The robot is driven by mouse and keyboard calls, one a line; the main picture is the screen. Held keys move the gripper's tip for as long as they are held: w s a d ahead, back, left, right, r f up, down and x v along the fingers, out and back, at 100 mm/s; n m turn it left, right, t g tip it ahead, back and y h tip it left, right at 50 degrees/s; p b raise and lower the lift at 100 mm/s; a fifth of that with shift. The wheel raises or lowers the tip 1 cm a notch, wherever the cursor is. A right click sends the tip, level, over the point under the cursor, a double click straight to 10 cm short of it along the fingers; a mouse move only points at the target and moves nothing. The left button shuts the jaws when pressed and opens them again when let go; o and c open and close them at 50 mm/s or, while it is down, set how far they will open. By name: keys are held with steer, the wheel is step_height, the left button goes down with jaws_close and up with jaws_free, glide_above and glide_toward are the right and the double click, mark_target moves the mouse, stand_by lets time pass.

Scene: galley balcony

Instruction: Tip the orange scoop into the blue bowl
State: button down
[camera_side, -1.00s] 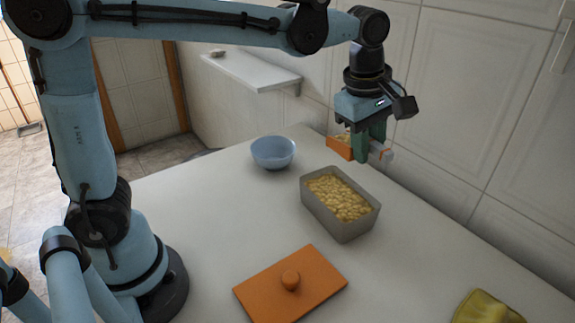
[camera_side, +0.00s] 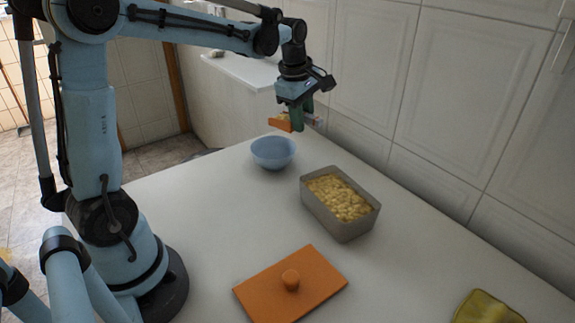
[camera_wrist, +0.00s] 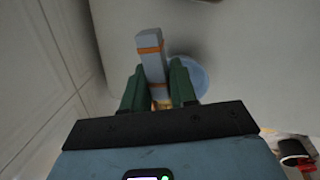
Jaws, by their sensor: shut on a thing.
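My gripper (camera_side: 297,118) is shut on the orange scoop (camera_side: 281,123), above and slightly right of the blue bowl (camera_side: 273,153) in the side view. The scoop looks about level and holds yellowish pieces. In the wrist view, the scoop's grey handle with orange bands (camera_wrist: 151,57) sits between the green fingers of my gripper (camera_wrist: 158,85). The blue bowl (camera_wrist: 192,72) shows partly behind the right finger there. The bowl stands upright on the table; its inside is only partly visible.
A grey bin (camera_side: 340,226) full of yellowish pieces stands on the white table (camera_side: 200,220). An orange lid with a knob (camera_side: 318,272) lies in front, and a yellow-green cloth (camera_side: 487,308) at the lower right. A tiled wall (camera_side: 450,110) runs behind. A white ledge (camera_side: 243,70) is at the back.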

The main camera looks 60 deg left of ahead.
steer(key=shift+s+a+f, duration=0.1)
steer(key=shift+a, duration=0.5)
steer(key=shift+w+a+n, duration=0.35)
steer(key=shift+w+n, duration=0.15)
steer(key=shift+n, duration=0.4)
steer(key=shift+w+a+n, duration=0.3)
steer(key=shift+w+n, duration=0.2)
steer(key=shift+n, duration=0.4)
steer(key=shift+w+a+n, duration=0.35)
steer(key=shift+w+n, duration=0.15)
steer(key=shift+n, duration=0.4)
steer(key=shift+f, duration=0.1)
steer(key=shift+f, duration=1.45)
steer(key=shift+s+a+t+h, duration=0.25)
steer(key=shift+t+h, duration=0.25)
steer(key=shift+t, duration=0.2)
